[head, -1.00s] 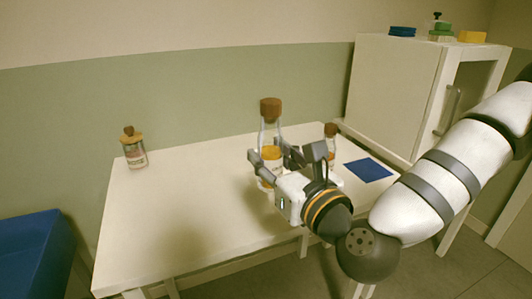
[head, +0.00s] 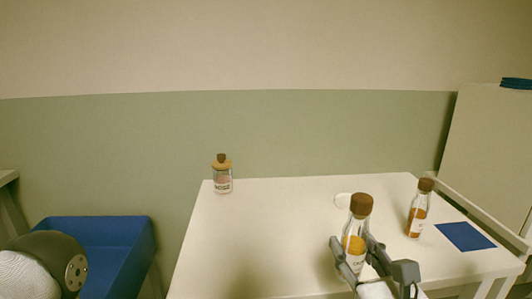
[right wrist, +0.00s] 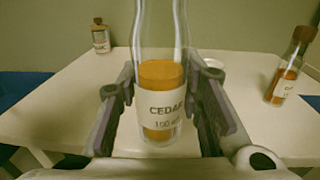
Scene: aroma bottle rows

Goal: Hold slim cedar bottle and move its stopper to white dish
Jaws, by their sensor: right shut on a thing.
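The slim cedar bottle (head: 354,246), clear glass with orange liquid, stands upright on the table with its brown stopper (head: 361,204) in its neck. In the right wrist view its "CEDAR" label (right wrist: 163,110) faces the camera; its top is out of frame. My right gripper (head: 352,253) is shut on the bottle's body, one finger on each side. My left gripper is out of view.
A second orange bottle (head: 418,212) with a brown stopper stands to the right, near a blue mat (head: 465,237). A squat jar (head: 222,177) stands at the table's back left. A blue bin (head: 115,248) is left of the table (head: 270,230). The table's middle left is clear.

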